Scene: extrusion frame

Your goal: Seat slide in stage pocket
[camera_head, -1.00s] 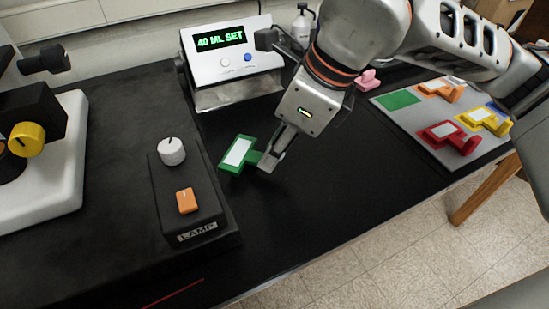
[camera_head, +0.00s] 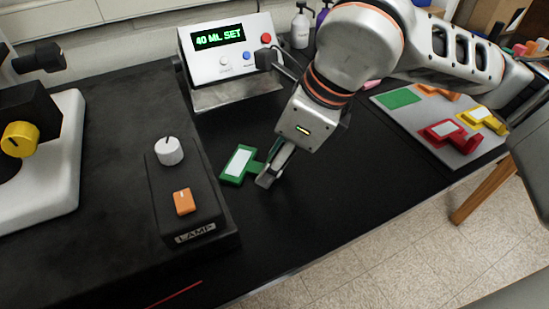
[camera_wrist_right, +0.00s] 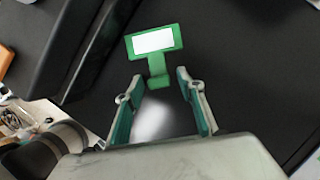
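A green slide (camera_head: 238,163) with a white label and a stub handle appears to lie on the black bench, right of the lamp box; it also shows in the wrist view (camera_wrist_right: 154,42). My right gripper (camera_head: 270,172) is low at its handle end. In the wrist view the right gripper (camera_wrist_right: 160,92) has its fingers apart, with the handle end between the tips and a gap on both sides. A microscope (camera_head: 50,150) with a white base stands at the left edge, partly cut off; its stage pocket cannot be made out. My left gripper is not in view.
A lamp control box (camera_head: 185,195) stands between microscope and slide. A dispenser showing "40 ML SET" (camera_head: 230,50) is behind. A grey tray (camera_head: 415,115) with coloured slides and a green patch lies at right. The bench in front of the slide is clear.

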